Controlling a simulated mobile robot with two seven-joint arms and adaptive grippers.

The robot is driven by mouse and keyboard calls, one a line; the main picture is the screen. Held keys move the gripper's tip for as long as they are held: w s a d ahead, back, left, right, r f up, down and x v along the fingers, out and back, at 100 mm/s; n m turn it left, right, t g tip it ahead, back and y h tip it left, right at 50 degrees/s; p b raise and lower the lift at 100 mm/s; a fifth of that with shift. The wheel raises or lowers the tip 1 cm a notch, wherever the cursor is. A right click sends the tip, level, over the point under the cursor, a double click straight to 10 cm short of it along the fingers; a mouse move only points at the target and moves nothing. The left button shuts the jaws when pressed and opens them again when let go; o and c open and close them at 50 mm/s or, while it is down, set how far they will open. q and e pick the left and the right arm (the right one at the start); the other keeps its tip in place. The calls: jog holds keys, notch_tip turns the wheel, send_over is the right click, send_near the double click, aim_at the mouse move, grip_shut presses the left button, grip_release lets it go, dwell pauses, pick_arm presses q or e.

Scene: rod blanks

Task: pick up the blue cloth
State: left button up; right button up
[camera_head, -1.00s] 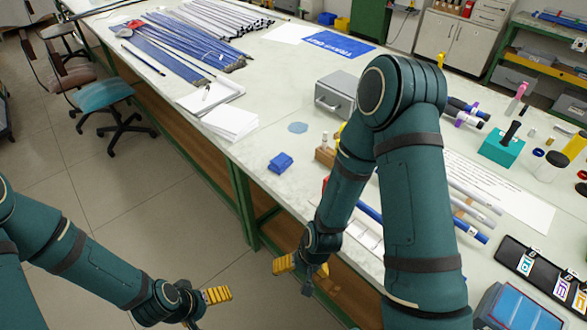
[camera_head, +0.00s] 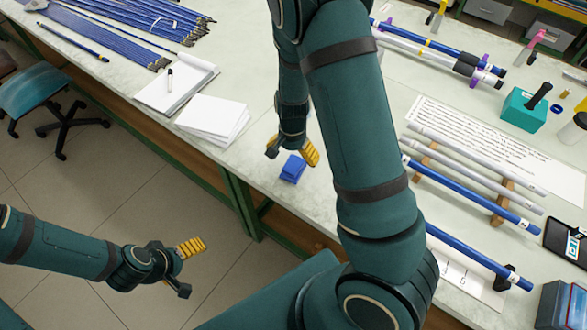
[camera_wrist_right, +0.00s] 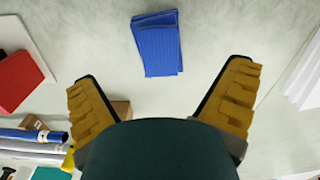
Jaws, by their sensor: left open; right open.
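The blue cloth (camera_head: 292,168) lies folded on the pale worktop near its front edge. In the right wrist view the cloth (camera_wrist_right: 157,44) lies beyond the fingertips, centred between their lines. My right gripper (camera_head: 291,150) is open and empty, just behind the cloth in the head view; it also shows in the right wrist view (camera_wrist_right: 162,75). I see no contact with the cloth. My left gripper (camera_head: 188,266) is open and empty, off the table above the floor at lower left.
A stack of white paper (camera_head: 212,118) and a notepad with a pen (camera_head: 168,85) lie left of the cloth. Blue rods (camera_head: 120,28) lie at the back left. More rods rest on wooden supports (camera_head: 503,203) at right. A teal block (camera_head: 524,110) stands beyond.

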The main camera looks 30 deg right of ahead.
aim_at(294, 165)
jog(key=shift+d+f+b, duration=0.2)
jog(key=shift+f+b, duration=0.65)
jog(key=shift+f, duration=2.6)
jog(key=shift+r, duration=0.1)
jog(key=shift+c, duration=0.2)
jog(key=c, duration=1.3)
